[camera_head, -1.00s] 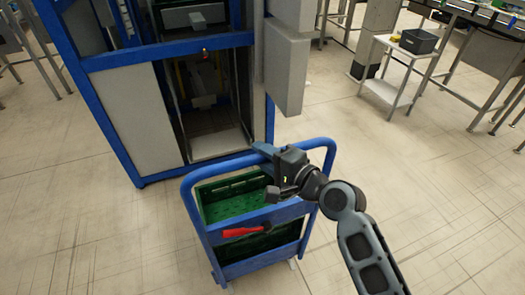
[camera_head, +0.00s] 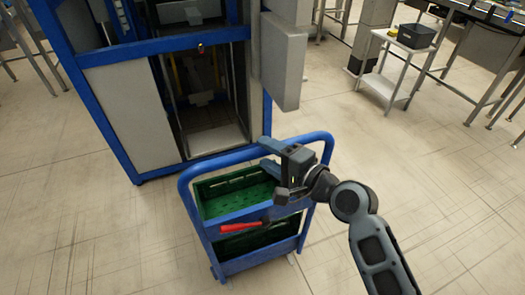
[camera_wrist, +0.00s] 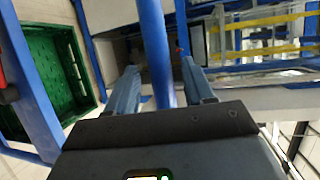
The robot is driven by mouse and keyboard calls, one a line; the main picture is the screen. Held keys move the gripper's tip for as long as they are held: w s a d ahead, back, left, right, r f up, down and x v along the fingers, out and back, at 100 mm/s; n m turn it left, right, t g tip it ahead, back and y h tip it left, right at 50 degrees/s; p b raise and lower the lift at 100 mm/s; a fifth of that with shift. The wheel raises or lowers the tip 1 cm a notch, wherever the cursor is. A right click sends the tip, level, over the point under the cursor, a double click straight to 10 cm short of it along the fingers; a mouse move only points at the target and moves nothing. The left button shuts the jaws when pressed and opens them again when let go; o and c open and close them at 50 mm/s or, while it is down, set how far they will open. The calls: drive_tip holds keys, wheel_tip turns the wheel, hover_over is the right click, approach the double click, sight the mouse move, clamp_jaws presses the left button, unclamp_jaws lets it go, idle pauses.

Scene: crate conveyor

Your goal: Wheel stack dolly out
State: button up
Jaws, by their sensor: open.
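The stack dolly (camera_head: 262,210) has a blue tubular frame and a red lever (camera_head: 245,227) on its side. Green crates (camera_head: 232,189) are stacked in it. It stands on the floor just in front of the open bay of the blue-framed cabinet. My gripper (camera_head: 267,153) is at the dolly's top handle bar, on its right part. In the wrist view my gripper (camera_wrist: 162,84) has its two fingers apart, with the blue handle bar (camera_wrist: 155,45) running between them. I cannot tell whether either finger touches the bar. A green crate also shows at the left there (camera_wrist: 52,70).
The blue-framed cabinet (camera_head: 112,117) stands behind the dolly, with a grey panel (camera_head: 281,65) hanging to the right of its open bay. A small white side table (camera_head: 392,42) with a dark bin stands at the back right. Floor is clear left, right and in front.

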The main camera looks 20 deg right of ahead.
drive_tip(key=shift+b+v, duration=0.3)
drive_tip(key=shift+v, duration=2.25)
drive_tip(key=s+d+f+n+h, duration=0.2)
drive_tip(key=s+f+n+h, duration=0.1)
drive_tip(key=s, duration=0.7)
drive_tip(key=s+d+f+n+h, duration=0.2)
drive_tip(key=s+f+n, duration=0.1)
drive_tip(key=s, duration=0.7)
drive_tip(key=s+a+r+n, duration=0.1)
drive_tip(key=s+r+n, duration=0.3)
drive_tip(key=s, duration=0.4)
drive_tip(key=s+a+r+n+h, duration=0.1)
drive_tip(key=s+r+n, duration=0.3)
drive_tip(key=s, duration=0.4)
drive_tip(key=shift+r, duration=0.3)
